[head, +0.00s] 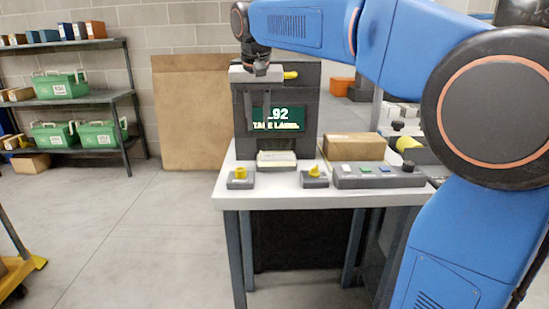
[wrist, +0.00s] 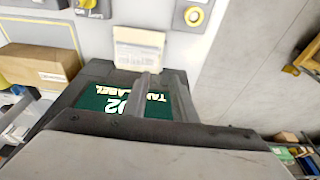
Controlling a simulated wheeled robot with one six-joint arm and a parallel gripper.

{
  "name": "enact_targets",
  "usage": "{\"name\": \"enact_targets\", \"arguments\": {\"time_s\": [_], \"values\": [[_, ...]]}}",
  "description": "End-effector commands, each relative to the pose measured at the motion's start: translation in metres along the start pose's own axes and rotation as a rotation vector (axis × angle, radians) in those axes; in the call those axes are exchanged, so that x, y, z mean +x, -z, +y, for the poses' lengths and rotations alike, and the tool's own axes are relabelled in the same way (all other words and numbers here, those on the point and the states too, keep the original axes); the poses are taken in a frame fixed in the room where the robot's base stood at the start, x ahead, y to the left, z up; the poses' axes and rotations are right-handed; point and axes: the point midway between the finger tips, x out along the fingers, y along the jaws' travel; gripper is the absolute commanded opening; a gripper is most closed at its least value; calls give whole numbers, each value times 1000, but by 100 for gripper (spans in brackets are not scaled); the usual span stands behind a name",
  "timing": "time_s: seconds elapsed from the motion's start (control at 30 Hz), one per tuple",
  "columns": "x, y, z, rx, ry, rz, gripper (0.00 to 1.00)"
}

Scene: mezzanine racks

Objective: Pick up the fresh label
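The label printer (head: 308,105) stands on the white table, and its green screen (head: 278,119) reads "TAKE LABEL". The fresh label (head: 277,158) is a pale cream piece at the printer's foot, at the front. It also shows in the wrist view (wrist: 138,50), beyond my fingers, with faint print on it. My gripper (head: 258,120) points down in front of the screen, above the label and apart from it. Its two dark fingers show a gap between them, with nothing held. In the wrist view my gripper (wrist: 150,82) partly covers the screen.
On the white table (head: 270,187), yellow-knobbed controls (head: 240,180) (head: 314,178) flank the label's front. A cardboard box (head: 352,147) and a grey button panel (head: 378,176) stand to the right. A shelf (head: 75,100) with green bins is at the far left.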

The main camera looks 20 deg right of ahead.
Motion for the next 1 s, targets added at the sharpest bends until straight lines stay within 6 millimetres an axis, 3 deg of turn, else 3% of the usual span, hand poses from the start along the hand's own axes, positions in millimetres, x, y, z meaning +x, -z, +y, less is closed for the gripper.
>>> {"name": "enact_targets", "arguments": {"time_s": [0.2, 0.47, 0.73, 1.0], "values": [[33, 0, 1, 1, -1, -1, 25], [48, -1, 1, 1, -1, -1, 25], [83, -4, 4, 0, -1, -2, 25], [94, -4, 4, 0, 0, 0, 25]]}}
